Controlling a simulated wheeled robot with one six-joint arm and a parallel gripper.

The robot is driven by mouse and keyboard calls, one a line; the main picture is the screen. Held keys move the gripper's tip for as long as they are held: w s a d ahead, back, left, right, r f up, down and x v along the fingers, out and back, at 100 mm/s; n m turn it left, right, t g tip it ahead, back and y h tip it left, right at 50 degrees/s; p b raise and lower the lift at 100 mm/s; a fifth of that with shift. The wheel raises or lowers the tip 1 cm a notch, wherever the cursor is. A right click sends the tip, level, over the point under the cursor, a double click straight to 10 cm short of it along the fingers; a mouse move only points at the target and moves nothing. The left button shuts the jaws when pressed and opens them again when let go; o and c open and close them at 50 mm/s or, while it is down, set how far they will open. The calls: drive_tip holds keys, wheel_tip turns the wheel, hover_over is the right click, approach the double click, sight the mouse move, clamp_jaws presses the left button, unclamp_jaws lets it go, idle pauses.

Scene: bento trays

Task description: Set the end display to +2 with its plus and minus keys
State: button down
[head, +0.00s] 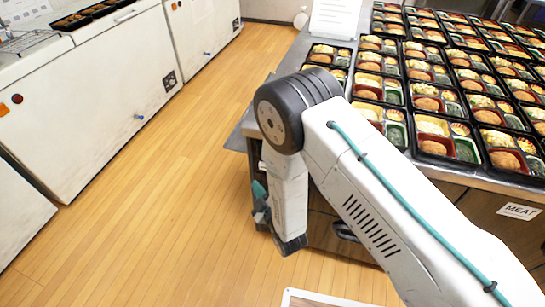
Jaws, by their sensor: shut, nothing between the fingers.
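My gripper (289,246) hangs below the wrist, beside the left end of the steel counter, above the wood floor. It is shut with nothing in it. My arm hides part of the counter's near end. I cannot make out the end display or its plus and minus keys in the head view. No number can be read.
Rows of filled bento trays (432,102) cover the steel counter (290,64) on the right. A white printed sheet (335,18) stands at its far left. A MEAT label (518,211) is on its front. White chest units (85,105) line the left. The wood floor (150,210) between is clear.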

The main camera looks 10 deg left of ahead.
idle(0.9)
drive_tip(key=s, duration=0.3)
drive_tip(key=shift+s+a, duration=0.15)
drive_tip(key=shift+s, duration=0.25)
drive_tip(key=w, duration=0.8)
drive_tip(key=shift+w+d, duration=0.3)
drive_tip(key=shift+w, duration=0.1)
idle(1.6)
drive_tip(key=shift+w+d, duration=0.1)
drive_tip(key=shift+w, duration=0.3)
